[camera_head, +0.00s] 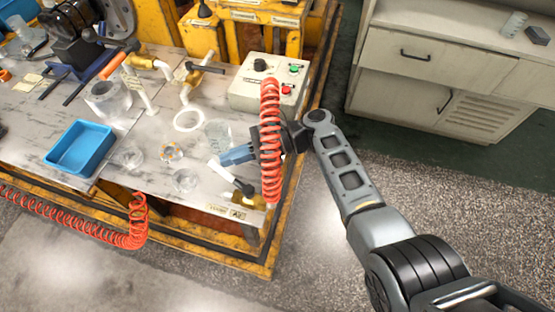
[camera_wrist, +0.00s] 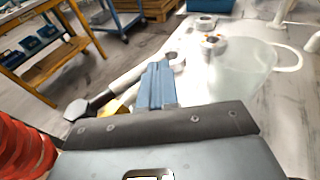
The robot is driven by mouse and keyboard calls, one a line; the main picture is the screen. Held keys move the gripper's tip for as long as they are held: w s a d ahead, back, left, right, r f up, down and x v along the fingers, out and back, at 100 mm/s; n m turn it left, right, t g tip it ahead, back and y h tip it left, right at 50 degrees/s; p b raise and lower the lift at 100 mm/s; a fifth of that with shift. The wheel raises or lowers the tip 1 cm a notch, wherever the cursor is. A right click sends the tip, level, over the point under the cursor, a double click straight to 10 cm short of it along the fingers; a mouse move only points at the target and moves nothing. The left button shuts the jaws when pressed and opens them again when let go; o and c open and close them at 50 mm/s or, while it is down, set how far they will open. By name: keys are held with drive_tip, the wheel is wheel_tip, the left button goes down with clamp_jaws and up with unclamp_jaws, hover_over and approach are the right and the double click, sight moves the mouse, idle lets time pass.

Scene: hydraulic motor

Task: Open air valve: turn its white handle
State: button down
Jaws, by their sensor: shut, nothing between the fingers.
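The air valve's white handle (camera_head: 222,172) slants over the near right corner of the table, with a black part (camera_head: 243,187) at its right end. Its brass body (camera_head: 251,201) sits at the table edge. My gripper (camera_head: 226,158) has blue fingers, closed together and empty, just above and behind the handle in the head view. In the wrist view the shut fingers (camera_wrist: 158,66) point forward, and the white handle (camera_wrist: 137,76) runs close along their left side. I cannot tell whether they touch it. The brass body (camera_wrist: 118,106) is partly hidden by my gripper.
A red coiled hose (camera_head: 270,150) hangs in front of my wrist. A control box (camera_head: 262,98) with green and red buttons stands behind. Clear glassware, a white ring (camera_head: 188,120) and a blue tray (camera_head: 64,151) are on the table. The floor at the right is free.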

sight(219, 167)
drive_tip(key=shift+s+a+r+p, duration=0.1)
drive_tip(key=shift+s+a+p, duration=0.65)
drive_tip(key=shift+a, duration=0.25)
drive_tip(key=shift+s+a, duration=0.35)
drive_tip(key=shift+s, duration=0.1)
drive_tip(key=shift+p, duration=0.3)
drive_tip(key=v, duration=0.7)
drive_tip(key=shift+d, duration=0.3)
drive_tip(key=shift+w, duration=0.1)
